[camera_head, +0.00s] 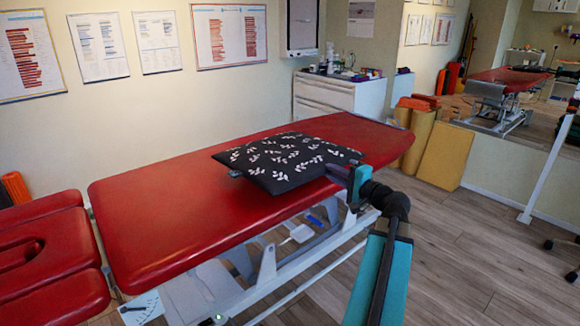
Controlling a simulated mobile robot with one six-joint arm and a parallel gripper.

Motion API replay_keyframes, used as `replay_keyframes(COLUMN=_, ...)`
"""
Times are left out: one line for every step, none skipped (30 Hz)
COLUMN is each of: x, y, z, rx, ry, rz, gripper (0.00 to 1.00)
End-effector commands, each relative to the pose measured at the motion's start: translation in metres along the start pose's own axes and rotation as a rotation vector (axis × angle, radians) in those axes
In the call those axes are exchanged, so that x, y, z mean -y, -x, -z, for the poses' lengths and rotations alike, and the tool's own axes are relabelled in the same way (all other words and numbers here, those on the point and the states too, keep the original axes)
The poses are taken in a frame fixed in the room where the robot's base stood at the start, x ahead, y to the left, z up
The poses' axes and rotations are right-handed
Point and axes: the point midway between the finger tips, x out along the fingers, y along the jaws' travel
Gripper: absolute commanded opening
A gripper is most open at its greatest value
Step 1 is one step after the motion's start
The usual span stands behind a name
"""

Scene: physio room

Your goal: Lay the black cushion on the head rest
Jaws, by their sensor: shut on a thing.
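The black cushion (285,160) with white leaf prints is over the middle of the red treatment table (180,220). My gripper (345,174) is at the cushion's right front corner and is shut on it. My arm reaches in from the lower right. The cushion looks roughly level; I cannot tell whether it touches the table top. The red head rest (40,255), with an oval face opening, is at the lower left, set apart from the main table section by a narrow gap.
A white cabinet (338,97) with small items on top stands behind the table. Yellow and orange blocks (440,155) lean by the mirror wall. The table's metal frame (265,268) is below the red top. Wooden floor (480,260) is open at the right.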

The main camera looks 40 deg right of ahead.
Motion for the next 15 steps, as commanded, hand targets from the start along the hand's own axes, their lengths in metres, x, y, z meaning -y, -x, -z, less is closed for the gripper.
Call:
replay_keyframes(x=0.001, y=-0.001, z=-0.007, rx=0.001, ry=-0.001, rz=0.003, gripper=0.0)
replay_keyframes(x=0.001, y=-0.001, z=-0.009, rx=0.001, ry=-0.001, rz=0.003, gripper=0.0)
replay_keyframes(x=0.001, y=-0.002, z=-0.012, rx=0.001, ry=-0.001, rz=0.003, gripper=0.0)
replay_keyframes(x=0.001, y=-0.002, z=-0.014, rx=0.001, ry=-0.001, rz=0.003, gripper=0.0)
replay_keyframes(x=0.001, y=-0.003, z=-0.017, rx=0.0, ry=-0.001, rz=0.003, gripper=0.0)
replay_keyframes(x=0.001, y=-0.003, z=-0.02, rx=0.0, ry=-0.001, rz=0.003, gripper=0.0)
replay_keyframes(x=0.001, y=-0.004, z=-0.022, rx=0.0, ry=-0.001, rz=0.003, gripper=0.0)
replay_keyframes(x=0.001, y=-0.004, z=-0.024, rx=0.0, ry=-0.001, rz=0.003, gripper=0.0)
replay_keyframes(x=0.001, y=-0.005, z=-0.028, rx=0.001, ry=-0.001, rz=0.003, gripper=0.0)
replay_keyframes(x=0.001, y=-0.006, z=-0.03, rx=0.001, ry=-0.001, rz=0.003, gripper=0.0)
replay_keyframes(x=0.001, y=-0.006, z=-0.033, rx=0.001, ry=-0.001, rz=0.003, gripper=0.0)
replay_keyframes(x=0.001, y=-0.007, z=-0.036, rx=0.001, ry=-0.001, rz=0.003, gripper=0.0)
replay_keyframes(x=0.001, y=-0.008, z=-0.038, rx=0.001, ry=-0.001, rz=0.003, gripper=0.0)
replay_keyframes(x=0.001, y=-0.008, z=-0.04, rx=0.0, ry=-0.001, rz=0.003, gripper=0.0)
replay_keyframes(x=0.001, y=-0.009, z=-0.043, rx=0.0, ry=-0.001, rz=0.003, gripper=0.0)
